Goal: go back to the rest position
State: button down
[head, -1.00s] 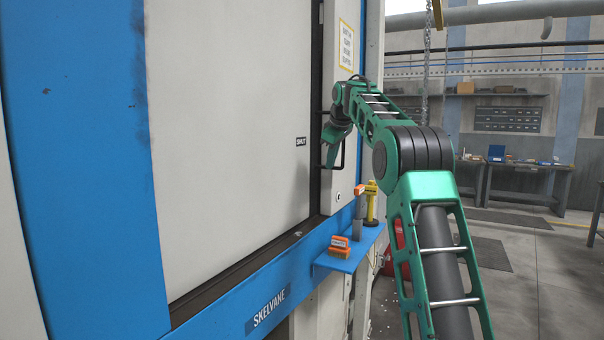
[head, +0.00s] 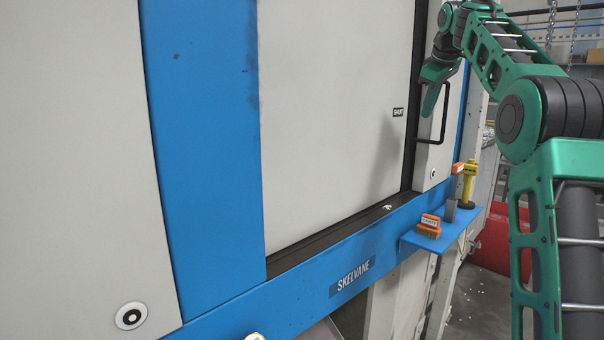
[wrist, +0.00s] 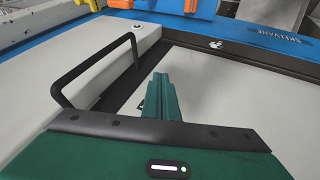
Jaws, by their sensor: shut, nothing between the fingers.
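My gripper (head: 430,96) is at the upper right in the head view, in front of the machine's closed pale door (head: 335,110) near its right edge. In the wrist view its fingers (wrist: 163,95) are together with nothing between them. The black door handle (head: 444,112) is just right of the fingers in the head view. In the wrist view the handle (wrist: 95,65) stands to the left of the fingers, with a visible gap. My green arm reaches in from the right side.
A blue shelf (head: 430,243) juts out below the door's right side. It carries an orange block (head: 430,224), a grey-and-orange tool (head: 452,205) and a yellow tool (head: 468,185). A red object (head: 500,240) stands on the floor behind my arm.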

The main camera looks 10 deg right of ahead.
jog(key=s+a+f+m+g, duration=0.2)
jog(key=s+a+f+m, duration=0.2)
jog(key=s+f, duration=0.9)
jog(key=s+a+f+m+g+y, duration=0.1)
jog(key=s+a+f+m+g, duration=0.1)
jog(key=s+f, duration=1.1)
jog(key=s+a+f+m+g+y, duration=0.1)
jog(key=s+a+f+m, duration=0.4)
jog(key=s+f, duration=0.8)
jog(key=s+m+g, duration=0.1)
jog(key=s, duration=1)
jog(key=shift+s+a, duration=0.2)
jog(key=shift+a, duration=0.15)
jog(key=shift+g, duration=0.3)
jog(key=shift+w+f, duration=0.2)
jog(key=shift+w, duration=0.4)
